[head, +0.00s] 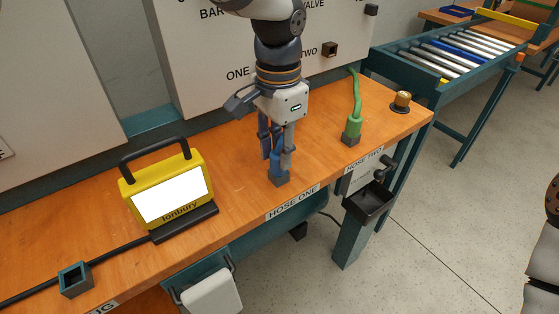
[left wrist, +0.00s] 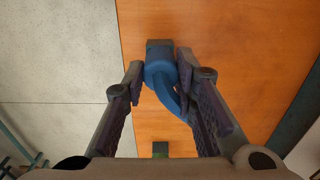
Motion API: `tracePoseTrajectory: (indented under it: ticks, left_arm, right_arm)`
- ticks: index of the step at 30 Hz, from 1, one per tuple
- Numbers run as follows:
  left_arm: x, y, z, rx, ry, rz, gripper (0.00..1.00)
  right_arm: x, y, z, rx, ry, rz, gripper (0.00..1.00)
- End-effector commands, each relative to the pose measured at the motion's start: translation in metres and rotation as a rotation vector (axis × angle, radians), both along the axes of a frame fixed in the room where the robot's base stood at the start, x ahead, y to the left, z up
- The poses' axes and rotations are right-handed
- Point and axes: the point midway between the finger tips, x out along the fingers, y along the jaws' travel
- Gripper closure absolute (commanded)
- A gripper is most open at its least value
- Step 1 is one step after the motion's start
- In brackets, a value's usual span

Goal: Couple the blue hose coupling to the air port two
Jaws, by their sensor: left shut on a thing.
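The blue hose coupling (head: 278,166) sits upright at a dark square holder (head: 280,179) behind the HOSE ONE label on the orange bench. My left gripper (head: 276,150) points straight down and is shut on it. In the left wrist view the blue coupling (left wrist: 160,69) is between the two fingers, with a blue loop of hose beside it. The wall panel has a dark square port with a brass-coloured face (head: 329,49) just right of the word TWO. The area right of the word ONE is hidden by my arm. My right gripper is out of view.
A green hose (head: 354,122) stands in a holder near the HOSE TWO label. A brass fitting (head: 401,101) is at the bench's right end. A yellow lamp-like device (head: 167,190) stands left of my gripper. An empty square holder (head: 75,279) is at the lower left.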

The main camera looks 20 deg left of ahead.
Motion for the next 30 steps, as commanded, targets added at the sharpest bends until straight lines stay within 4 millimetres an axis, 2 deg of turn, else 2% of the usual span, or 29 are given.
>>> tracePoseTrajectory:
  ticks: [20,30]
  left_arm:
    - [0.0,0.0,0.013,0.0,-0.001,0.0,1.0]
    - [0.0,0.0,0.036,0.0,-0.005,0.0,1.0]
  right_arm:
    - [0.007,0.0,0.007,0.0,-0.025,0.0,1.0]
    - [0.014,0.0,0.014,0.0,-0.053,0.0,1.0]
